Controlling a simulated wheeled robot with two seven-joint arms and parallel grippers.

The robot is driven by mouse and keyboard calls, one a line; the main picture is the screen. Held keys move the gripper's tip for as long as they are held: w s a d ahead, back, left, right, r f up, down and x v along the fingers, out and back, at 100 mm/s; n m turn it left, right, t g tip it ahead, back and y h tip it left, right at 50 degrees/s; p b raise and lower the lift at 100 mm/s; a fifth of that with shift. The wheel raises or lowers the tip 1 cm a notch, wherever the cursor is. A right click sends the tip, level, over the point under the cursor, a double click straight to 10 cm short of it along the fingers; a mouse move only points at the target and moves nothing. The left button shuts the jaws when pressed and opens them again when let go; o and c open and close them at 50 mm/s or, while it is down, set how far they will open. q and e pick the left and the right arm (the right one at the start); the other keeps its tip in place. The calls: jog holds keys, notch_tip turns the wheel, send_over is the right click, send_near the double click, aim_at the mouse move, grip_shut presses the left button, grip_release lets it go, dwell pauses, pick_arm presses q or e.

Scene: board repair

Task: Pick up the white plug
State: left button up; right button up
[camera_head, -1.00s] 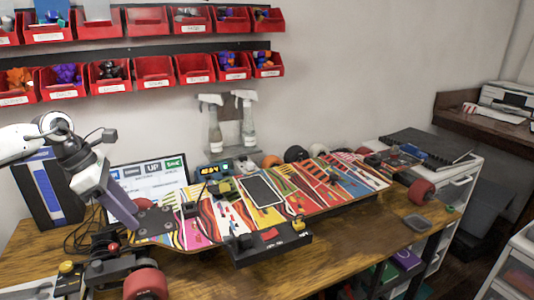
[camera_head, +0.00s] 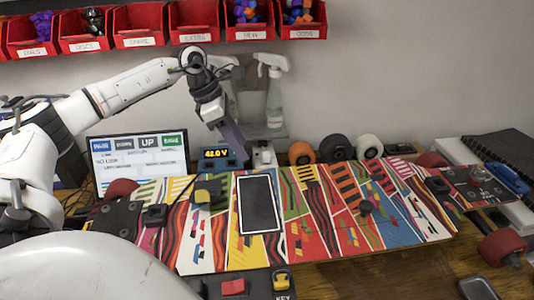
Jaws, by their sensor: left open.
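My left arm comes in from the left, and its open gripper (camera_head: 234,144) hangs down behind the board, just right of the voltage display (camera_head: 217,153). A small white item (camera_head: 264,157), which may be the white plug, stands just to the right of the gripper's tips. The gripper holds nothing that I can see, and the gap between its fingers is hard to make out. My right gripper is not in view.
A colourful skateboard deck (camera_head: 310,235) with a black panel (camera_head: 259,204) lies across the bench in front. Spray bottles (camera_head: 274,90) stand behind the gripper. Wheels (camera_head: 336,148) stand to the right. A screen (camera_head: 140,160) is at left and red bins (camera_head: 195,20) hang above.

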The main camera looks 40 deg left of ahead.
aim_at(265, 154)
pick_arm(q)
jog(key=w+d, duration=0.1)
jog(key=w, duration=0.1)
jog(key=w+d+p, duration=0.1)
jog(key=d, duration=0.1)
jog(key=shift+w+r, duration=0.1)
jog(key=shift+w, duration=0.25)
jog(key=shift+x, duration=1.2)
jog(key=shift+w+d+f, duration=0.1)
jog(key=shift+w+f, duration=0.2)
jog(key=shift+f, duration=0.15)
grip_shut()
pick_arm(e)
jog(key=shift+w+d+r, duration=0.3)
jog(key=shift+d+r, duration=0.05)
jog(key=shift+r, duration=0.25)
pick_arm(q)
jog(key=shift+r, duration=0.1)
